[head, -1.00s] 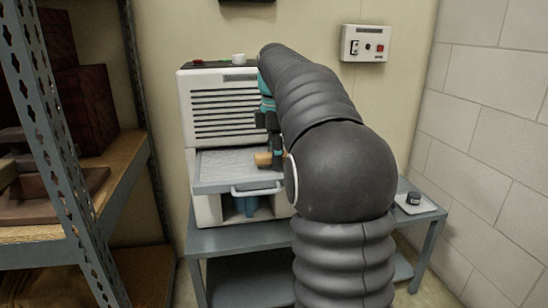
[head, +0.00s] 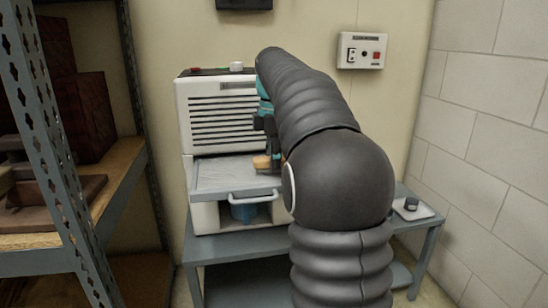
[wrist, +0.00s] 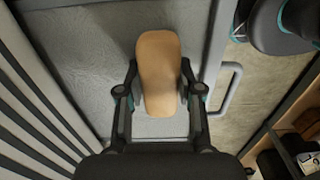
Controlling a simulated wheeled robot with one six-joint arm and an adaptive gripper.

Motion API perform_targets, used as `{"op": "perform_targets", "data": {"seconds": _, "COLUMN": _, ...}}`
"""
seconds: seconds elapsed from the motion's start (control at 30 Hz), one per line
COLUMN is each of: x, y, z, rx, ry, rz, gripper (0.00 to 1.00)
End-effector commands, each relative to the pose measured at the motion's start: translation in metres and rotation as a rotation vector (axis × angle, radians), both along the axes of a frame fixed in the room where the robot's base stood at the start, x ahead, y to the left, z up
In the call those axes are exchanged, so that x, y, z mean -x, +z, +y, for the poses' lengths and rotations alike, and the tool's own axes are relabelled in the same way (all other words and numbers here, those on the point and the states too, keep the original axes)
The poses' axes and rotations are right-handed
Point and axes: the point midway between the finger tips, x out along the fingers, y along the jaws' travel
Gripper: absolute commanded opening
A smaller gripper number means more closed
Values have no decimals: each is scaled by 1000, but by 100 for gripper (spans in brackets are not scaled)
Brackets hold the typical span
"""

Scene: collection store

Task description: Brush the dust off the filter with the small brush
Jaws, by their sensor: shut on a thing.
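My gripper (wrist: 160,92) is shut on the small brush (wrist: 158,62), seen as a tan, rounded block between the two fingers. In the head view the brush (head: 262,161) is over the right part of the filter (head: 222,176), a flat grey panel with a front handle, drawn out from the white louvred unit (head: 218,118). In the wrist view the filter (wrist: 100,50) looks grey and mottled; how much is dust I cannot tell. The bristles are hidden under the brush body, so contact with the filter cannot be seen. My arm hides the filter's right side.
The unit stands on a grey metal table (head: 215,247). A small dark jar (head: 411,203) sits on a pale tray (head: 424,212) at the table's right end. Shelving (head: 62,160) with boxes stands close on the left. A control box (head: 361,51) hangs on the wall.

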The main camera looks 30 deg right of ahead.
Motion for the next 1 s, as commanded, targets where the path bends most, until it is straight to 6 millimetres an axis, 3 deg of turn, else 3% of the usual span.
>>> {"op": "perform_targets", "data": {"seconds": 0.7, "x": -2, "y": 63, "z": 8, "rx": 0, "ry": 14, "rz": 1, "gripper": 8}}
{"op": "perform_targets", "data": {"seconds": 1.0, "x": -3, "y": 66, "z": 8, "rx": 0, "ry": 15, "rz": 1, "gripper": 8}}
